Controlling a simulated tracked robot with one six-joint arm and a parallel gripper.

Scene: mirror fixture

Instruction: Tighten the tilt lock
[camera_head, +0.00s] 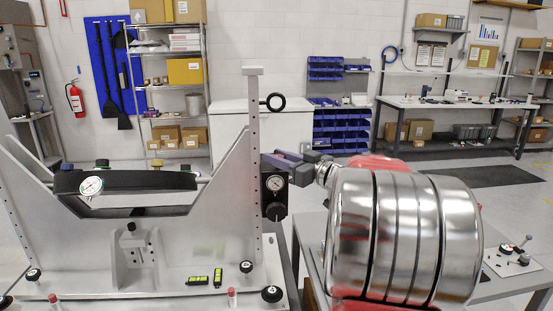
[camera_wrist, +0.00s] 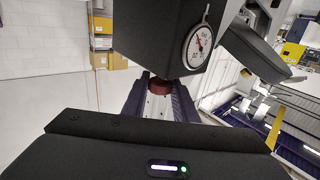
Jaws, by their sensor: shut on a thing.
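A black block with a round dial gauge (camera_head: 274,184) is mounted on the right upright (camera_head: 254,130) of the grey fixture. In the wrist view the block (camera_wrist: 153,38) and its gauge (camera_wrist: 197,45) fill the top middle. A dark red round knob (camera_wrist: 160,86) sticks out of the block, probably the tilt lock. My gripper (camera_head: 272,157) reaches the block from the right. Its purple fingers (camera_wrist: 157,95) are shut on the knob, one on each side. The knob is hidden in the head view.
The tilting black mirror cell (camera_head: 130,181) hangs across the fixture, with another gauge (camera_head: 91,186) in front. Black knobs (camera_head: 271,294) and yellow-green levels (camera_head: 197,281) sit on the fixture's base. A table (camera_head: 500,290) is at right.

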